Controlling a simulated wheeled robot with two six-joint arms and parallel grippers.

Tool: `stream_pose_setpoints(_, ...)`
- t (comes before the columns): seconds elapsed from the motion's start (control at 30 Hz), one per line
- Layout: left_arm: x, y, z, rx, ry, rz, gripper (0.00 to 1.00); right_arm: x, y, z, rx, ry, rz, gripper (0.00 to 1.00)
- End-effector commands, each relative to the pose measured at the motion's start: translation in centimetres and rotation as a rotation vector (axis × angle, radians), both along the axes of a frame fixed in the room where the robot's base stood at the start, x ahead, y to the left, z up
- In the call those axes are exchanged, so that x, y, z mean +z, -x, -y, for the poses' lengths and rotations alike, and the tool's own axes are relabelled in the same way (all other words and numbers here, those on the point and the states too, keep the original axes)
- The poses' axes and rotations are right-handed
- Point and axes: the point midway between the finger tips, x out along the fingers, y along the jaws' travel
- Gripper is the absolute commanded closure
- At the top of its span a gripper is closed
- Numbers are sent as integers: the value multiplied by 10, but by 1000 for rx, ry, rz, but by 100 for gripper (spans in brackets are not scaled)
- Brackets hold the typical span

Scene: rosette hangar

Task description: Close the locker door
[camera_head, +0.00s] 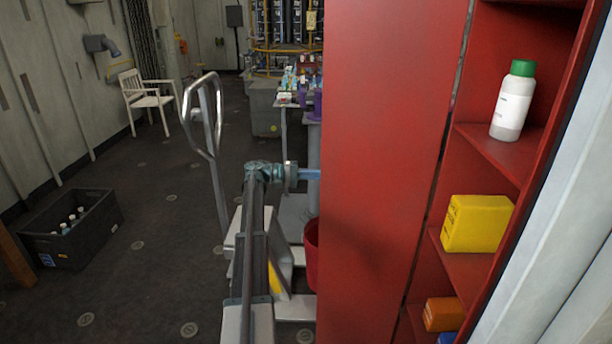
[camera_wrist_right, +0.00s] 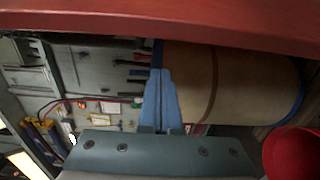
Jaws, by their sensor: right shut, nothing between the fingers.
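The red locker door (camera_head: 390,150) stands open in the head view, as a tall panel left of the red locker (camera_head: 500,150) with its shelves. My right arm comes up from the bottom middle. Its blue gripper (camera_head: 308,174) points right, and its tips are hidden behind the door's left edge. In the right wrist view the gripper's fingers (camera_wrist_right: 160,78) are shut together and empty. A red surface, likely the door (camera_wrist_right: 200,22), runs across the top of that view. I cannot tell whether the fingers touch it. My left gripper is not in view.
A white bottle with a green cap (camera_head: 513,100), a yellow box (camera_head: 476,223) and an orange box (camera_head: 444,313) stand on the locker shelves. A trolley handle (camera_head: 205,115) and a red bin (camera_head: 311,255) are near my arm. A black crate (camera_head: 70,235) sits left; floor between is clear.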

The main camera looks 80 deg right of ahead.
Motion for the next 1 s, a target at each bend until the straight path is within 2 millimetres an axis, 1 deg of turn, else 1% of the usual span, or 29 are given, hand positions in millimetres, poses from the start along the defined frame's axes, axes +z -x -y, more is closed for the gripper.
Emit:
stream_pose_setpoints(0.03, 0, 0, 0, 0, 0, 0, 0, 0, 12, -1, -3, 0, 0, 100)
stream_pose_setpoints(0.1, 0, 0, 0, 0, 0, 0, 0, 0, 6, -17, 2, 0, 0, 100)
stream_pose_setpoints(0.13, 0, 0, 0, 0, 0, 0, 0, 0, 5, -22, 2, 0, 0, 100)
stream_pose_setpoints(0.2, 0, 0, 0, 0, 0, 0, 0, 0, 2, -30, 2, 0, 0, 100)
stream_pose_setpoints(0.3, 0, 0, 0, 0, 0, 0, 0, 0, -1, -37, 1, 0, 0, 100)
stream_pose_setpoints(0.67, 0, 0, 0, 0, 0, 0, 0, 0, -2, -39, 1, 0, 0, 100)
stream_pose_setpoints(0.77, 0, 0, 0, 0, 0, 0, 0, 0, -2, -43, 10, 0, 0, 100)
stream_pose_setpoints(0.87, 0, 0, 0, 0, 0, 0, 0, 0, -4, -53, 35, 0, 0, 100)
stream_pose_setpoints(0.97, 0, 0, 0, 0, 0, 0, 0, 0, -7, -71, 81, 0, 0, 100)
stream_pose_setpoints(1.0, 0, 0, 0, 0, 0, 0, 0, 0, -9, -80, 105, 0, 0, 100)
